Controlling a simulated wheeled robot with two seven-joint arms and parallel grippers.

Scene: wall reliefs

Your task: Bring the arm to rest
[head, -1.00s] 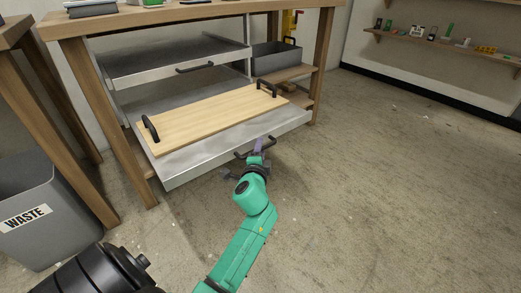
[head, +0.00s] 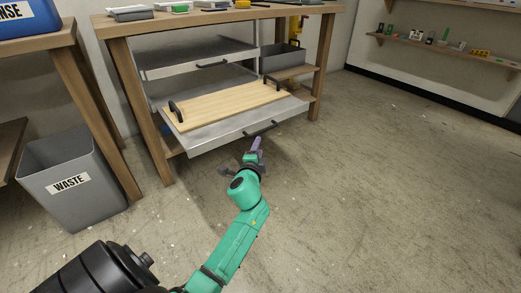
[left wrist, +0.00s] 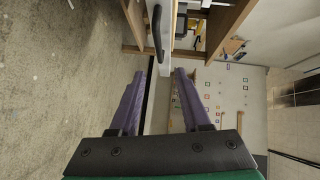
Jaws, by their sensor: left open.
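My left gripper (head: 257,145), at the end of my green arm, is open with purple fingers. It is just in front of and below the black handle (head: 260,130) of the lower metal drawer (head: 215,139). The drawer is pulled out, with a wooden board with black handles (head: 228,104) on it. In the left wrist view the two fingers (left wrist: 165,70) are apart with nothing between them, and the drawer handle (left wrist: 157,32) appears beyond the tips. My right gripper is not in view.
The wooden workbench (head: 115,25) holds the drawers, with another metal drawer (head: 200,58) above and a grey bin (head: 283,58) on its side shelf. A grey waste bin (head: 75,190) stands at the left. Open concrete floor (head: 390,180) lies to the right.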

